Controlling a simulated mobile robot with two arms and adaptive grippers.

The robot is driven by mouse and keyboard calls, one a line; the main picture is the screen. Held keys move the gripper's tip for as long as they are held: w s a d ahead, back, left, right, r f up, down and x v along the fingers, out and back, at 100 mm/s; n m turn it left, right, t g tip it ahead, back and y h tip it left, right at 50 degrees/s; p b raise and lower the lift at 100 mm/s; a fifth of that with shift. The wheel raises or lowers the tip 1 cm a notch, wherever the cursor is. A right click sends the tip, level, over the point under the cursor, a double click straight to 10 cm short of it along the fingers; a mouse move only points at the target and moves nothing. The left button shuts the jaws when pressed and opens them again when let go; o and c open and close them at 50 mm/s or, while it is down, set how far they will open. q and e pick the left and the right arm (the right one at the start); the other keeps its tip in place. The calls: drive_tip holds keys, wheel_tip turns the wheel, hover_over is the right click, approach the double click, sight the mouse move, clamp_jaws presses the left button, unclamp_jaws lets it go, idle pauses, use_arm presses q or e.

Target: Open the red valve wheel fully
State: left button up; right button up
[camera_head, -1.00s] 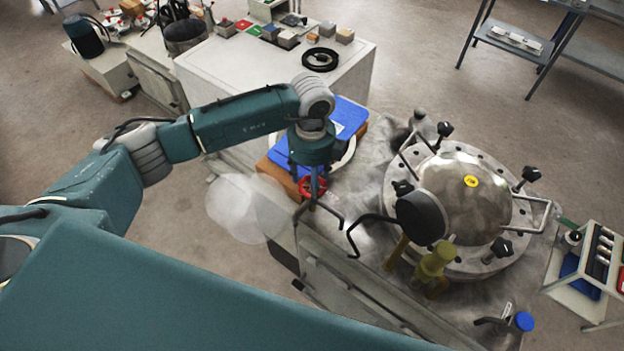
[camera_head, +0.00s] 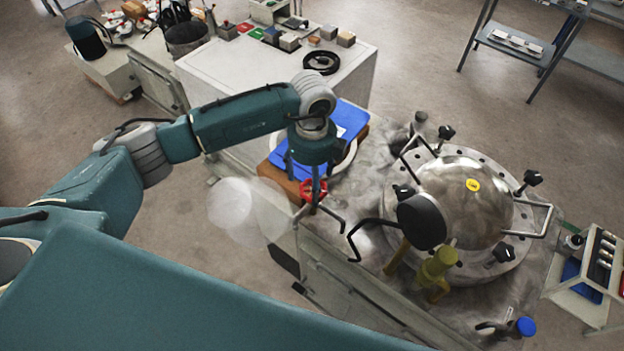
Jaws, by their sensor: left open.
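The red valve wheel (camera_head: 308,194) is small in the head view, at the near edge of the metal bench, left of the domed vessel. My left gripper (camera_head: 319,219) hangs from above at the wheel, with its thin dark fingers spread apart. The gripper body and fingers cover part of the wheel. I cannot tell whether the fingers touch the rim. My right gripper is out of view.
A steel domed vessel (camera_head: 468,205) with black knobs and a round black gauge (camera_head: 422,221) stands right of the wheel. A yellow fitting (camera_head: 438,264) is below the gauge. A blue tray (camera_head: 350,117) lies behind the gripper. Open floor is at left.

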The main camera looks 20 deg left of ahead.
sight(311, 186)
use_arm(q)
wheel_tip(311, 186, up, 11)
drive_tip(key=shift+r, duration=0.2)
drive_tip(key=shift+a+f, duration=0.1)
idle(0.5)
